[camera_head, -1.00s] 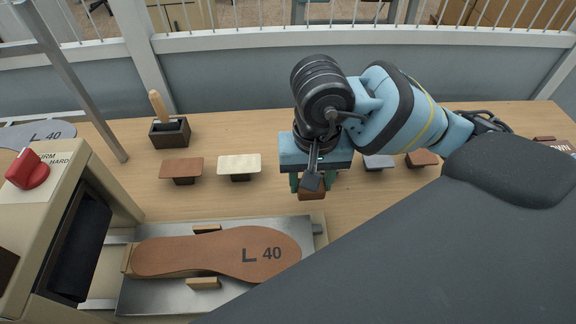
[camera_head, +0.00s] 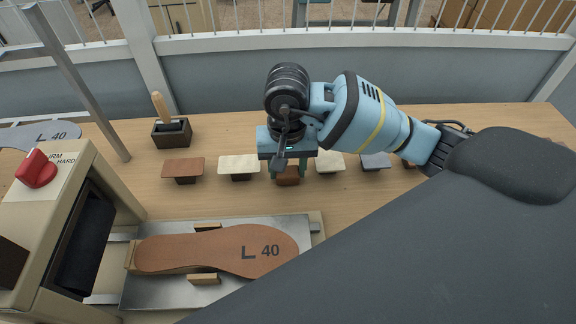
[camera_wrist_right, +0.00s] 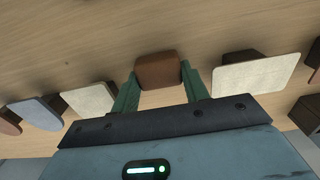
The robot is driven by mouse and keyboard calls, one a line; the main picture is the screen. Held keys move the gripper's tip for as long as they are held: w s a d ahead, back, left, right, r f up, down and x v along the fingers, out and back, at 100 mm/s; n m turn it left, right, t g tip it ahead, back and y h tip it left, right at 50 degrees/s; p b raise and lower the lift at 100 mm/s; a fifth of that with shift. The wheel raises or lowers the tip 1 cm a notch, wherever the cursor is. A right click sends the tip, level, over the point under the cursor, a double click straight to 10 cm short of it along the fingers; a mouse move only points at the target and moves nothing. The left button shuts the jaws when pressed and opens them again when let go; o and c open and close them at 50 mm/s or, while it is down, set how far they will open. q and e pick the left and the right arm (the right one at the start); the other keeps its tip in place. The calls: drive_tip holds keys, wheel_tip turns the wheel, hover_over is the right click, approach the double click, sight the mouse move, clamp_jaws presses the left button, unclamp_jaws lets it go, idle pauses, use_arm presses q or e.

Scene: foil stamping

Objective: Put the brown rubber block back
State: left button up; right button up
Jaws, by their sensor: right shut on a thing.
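The brown rubber block (camera_head: 288,177) is held between the green fingers of my right gripper (camera_head: 287,170). The right wrist view also shows the brown block (camera_wrist_right: 158,70) between the two fingers of my right gripper (camera_wrist_right: 160,88). In the head view the gripper is over the row of blocks, between a cream-topped block (camera_head: 239,165) on its left and another cream-topped block (camera_head: 330,162) on its right. Whether the held block touches the table is unclear. My left gripper is not in view.
A brown-topped block (camera_head: 183,168) and a grey-topped block (camera_head: 376,161) stand in the same row. A dark holder (camera_head: 171,134) with a wooden handle stands at the back left. In front lies a brown sole (camera_head: 200,250) marked L 40 on a metal plate, beside the press (camera_head: 75,190).

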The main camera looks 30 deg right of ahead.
sight(287, 169)
drive_tip(key=shift+f, duration=0.2)
drive_tip(key=shift+f, duration=0.1)
drive_tip(key=o, duration=1)
drive_tip(key=shift+c, duration=0.2)
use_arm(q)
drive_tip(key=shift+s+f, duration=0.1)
use_arm(e)
drive_tip(key=shift+r, duration=0.35)
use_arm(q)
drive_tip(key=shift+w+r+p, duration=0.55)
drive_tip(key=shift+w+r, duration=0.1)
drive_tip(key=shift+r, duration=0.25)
use_arm(e)
wheel_tip(287, 169, up, 12)
drive_tip(key=shift+f, duration=0.15)
